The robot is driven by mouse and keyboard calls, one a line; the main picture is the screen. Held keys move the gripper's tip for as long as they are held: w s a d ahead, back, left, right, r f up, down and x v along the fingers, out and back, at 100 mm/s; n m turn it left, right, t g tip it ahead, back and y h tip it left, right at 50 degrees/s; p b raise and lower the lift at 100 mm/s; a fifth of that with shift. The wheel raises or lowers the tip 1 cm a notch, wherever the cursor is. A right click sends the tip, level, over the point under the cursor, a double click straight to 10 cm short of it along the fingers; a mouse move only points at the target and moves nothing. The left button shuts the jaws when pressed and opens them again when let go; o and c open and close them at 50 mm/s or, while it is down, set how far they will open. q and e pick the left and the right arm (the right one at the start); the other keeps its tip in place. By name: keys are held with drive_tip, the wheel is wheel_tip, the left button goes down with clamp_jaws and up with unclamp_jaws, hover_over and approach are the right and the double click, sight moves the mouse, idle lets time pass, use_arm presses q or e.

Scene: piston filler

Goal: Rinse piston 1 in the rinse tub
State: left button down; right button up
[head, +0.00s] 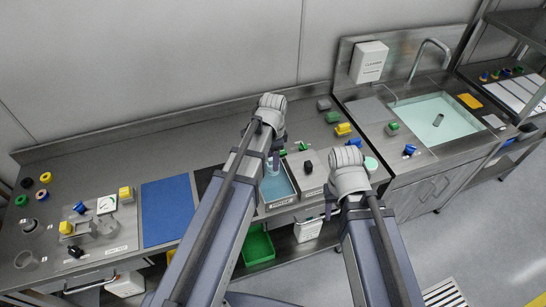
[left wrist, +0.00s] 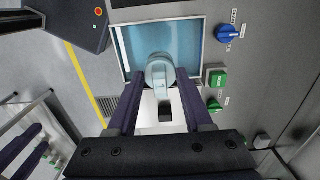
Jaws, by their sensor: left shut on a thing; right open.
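The rinse tub, a blue basin with a light rim (head: 281,203), sits in the counter below my left gripper. In the left wrist view its blue inside (left wrist: 195,42) lies behind the gripper. My left gripper (head: 273,156) is shut on piston 1, a pale piece with a round head (left wrist: 160,72) between the two fingers. In the head view a pale part of the piston (head: 271,169) shows over the tub. I cannot tell how deep it is in the liquid. My right gripper (head: 329,203) is open, apart from the tub, to its right and mostly hidden by its arm.
Green and blue controls (left wrist: 217,78) stand right beside the tub. A blue mat (head: 167,211) lies to the left. A sink (head: 450,112) with a faucet and a dark cylinder is at the right. A green bin (head: 259,247) is below the counter.

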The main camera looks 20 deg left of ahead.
use_arm(q)
drive_tip(key=shift+f+b, duration=4.9)
drive_tip(key=shift+f, duration=0.2)
drive_tip(key=shift+s, duration=0.1)
drive_tip(key=shift+s+d, duration=0.3)
drive_tip(key=shift+s, duration=0.15)
drive_tip(key=shift+w, duration=0.15)
drive_tip(key=shift+w+a, duration=0.65)
drive_tip(key=shift+w, duration=0.25)
drive_tip(key=shift+s+d, duration=0.1)
drive_tip(key=shift+s, duration=0.05)
drive_tip(key=shift+s+d, duration=0.55)
drive_tip(key=shift+s, duration=0.3)
